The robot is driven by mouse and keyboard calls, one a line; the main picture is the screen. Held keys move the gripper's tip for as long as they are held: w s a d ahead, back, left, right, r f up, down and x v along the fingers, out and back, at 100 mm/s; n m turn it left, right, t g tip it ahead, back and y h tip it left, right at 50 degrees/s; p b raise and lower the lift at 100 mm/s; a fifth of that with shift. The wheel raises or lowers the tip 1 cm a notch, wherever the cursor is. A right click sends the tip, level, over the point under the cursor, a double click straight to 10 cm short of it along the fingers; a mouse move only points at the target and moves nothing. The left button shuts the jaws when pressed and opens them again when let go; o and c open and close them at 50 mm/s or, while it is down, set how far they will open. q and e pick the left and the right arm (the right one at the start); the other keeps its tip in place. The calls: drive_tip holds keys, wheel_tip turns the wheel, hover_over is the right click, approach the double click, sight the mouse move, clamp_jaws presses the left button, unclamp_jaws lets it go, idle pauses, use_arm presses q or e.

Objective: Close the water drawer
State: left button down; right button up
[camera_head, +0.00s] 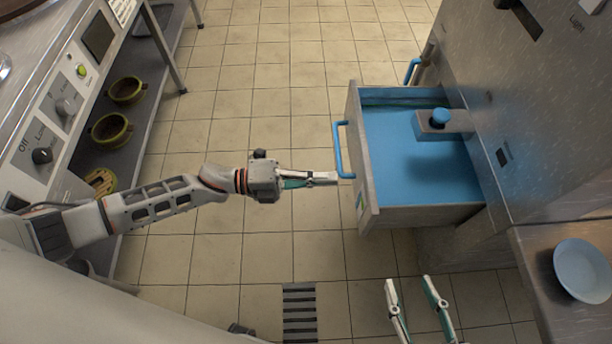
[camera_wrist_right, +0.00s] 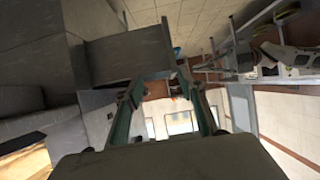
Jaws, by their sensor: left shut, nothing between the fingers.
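The water drawer (camera_head: 372,212) has a blue interior and steel walls, and it stands pulled out from the steel cabinet. Its blue handle (camera_head: 338,148) is on the front face, toward the left of the head view. My left gripper (camera_head: 335,178) is shut and empty. Its tip is at the lower end of the handle; I cannot tell whether they touch. My right gripper (camera_head: 408,281) is open and empty below the drawer in the picture. In the right wrist view its two fingers (camera_wrist_right: 163,88) stand apart with nothing between them.
The steel cabinet (camera_head: 545,110) fills the right, with a blue-topped tap (camera_head: 438,118) over the drawer. A pale blue bowl (camera_head: 582,270) rests on the right counter. A stove unit with pots (camera_head: 110,128) on its shelf stands left.

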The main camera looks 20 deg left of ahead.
sight(365, 178)
use_arm(q)
drive_tip(key=x, duration=0.5)
drive_tip(key=shift+f, duration=0.1)
drive_tip(key=shift+w+d, duration=0.1)
drive_tip(key=shift+d, duration=0.3)
use_arm(e)
drive_tip(key=shift+w+a+r, duration=0.15)
drive_tip(key=shift+r, duration=0.2)
use_arm(q)
drive_tip(key=shift+d, duration=0.15)
use_arm(e)
drive_tip(key=shift+f, duration=0.1)
